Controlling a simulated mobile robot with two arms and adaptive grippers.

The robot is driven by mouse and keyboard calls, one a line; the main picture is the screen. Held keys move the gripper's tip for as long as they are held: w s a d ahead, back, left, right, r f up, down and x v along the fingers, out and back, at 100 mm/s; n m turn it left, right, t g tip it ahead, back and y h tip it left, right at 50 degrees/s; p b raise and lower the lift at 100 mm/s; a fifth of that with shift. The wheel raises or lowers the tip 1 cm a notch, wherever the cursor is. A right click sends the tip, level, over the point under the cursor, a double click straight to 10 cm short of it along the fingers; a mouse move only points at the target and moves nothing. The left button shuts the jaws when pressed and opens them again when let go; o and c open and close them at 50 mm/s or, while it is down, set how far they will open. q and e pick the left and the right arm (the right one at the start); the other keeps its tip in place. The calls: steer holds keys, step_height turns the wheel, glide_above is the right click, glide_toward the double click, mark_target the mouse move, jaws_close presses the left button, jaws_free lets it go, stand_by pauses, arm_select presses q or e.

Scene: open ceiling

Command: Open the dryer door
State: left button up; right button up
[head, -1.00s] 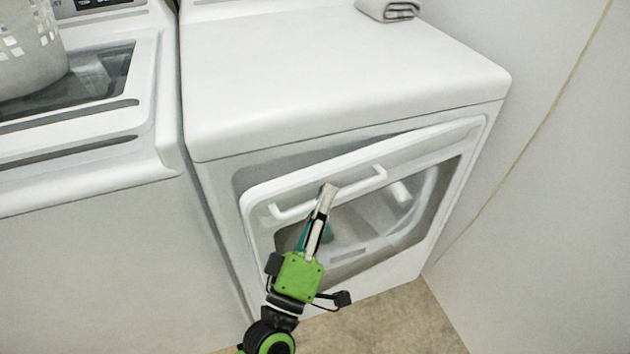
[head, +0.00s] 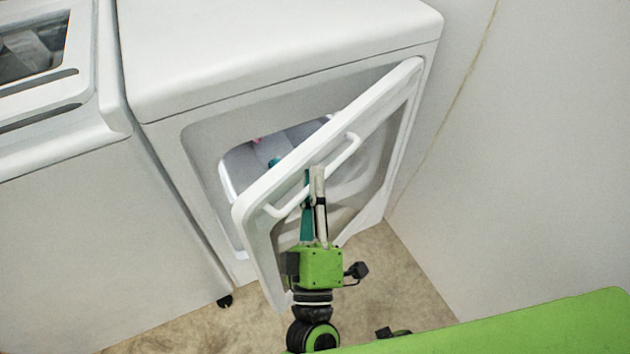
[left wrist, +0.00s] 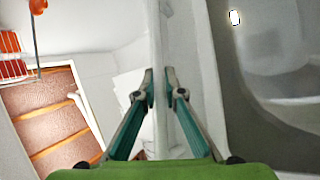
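The dryer door (head: 262,190) stands partly open, swung out from the dryer (head: 280,55) with its hinge side at the right. Its white bar handle (head: 347,152) runs along the upper front of the door. My left gripper (head: 312,172) is at the middle of the handle, its two fingers close together with the bar between them. In the left wrist view, the left gripper (left wrist: 160,75) has its fingertips on either side of a narrow white upright strip. The fingers cover part of the handle. My right gripper is not in view.
A washer (head: 70,230) stands close on the dryer's left. A plain wall (head: 520,150) runs close on the right. Small pink and teal items (head: 274,162) show inside the dryer opening.

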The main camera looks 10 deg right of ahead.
arm_select(q)
steer(key=shift+o, duration=1.4)
steer(key=shift+f, duration=0.1)
steer(key=v, duration=1.2)
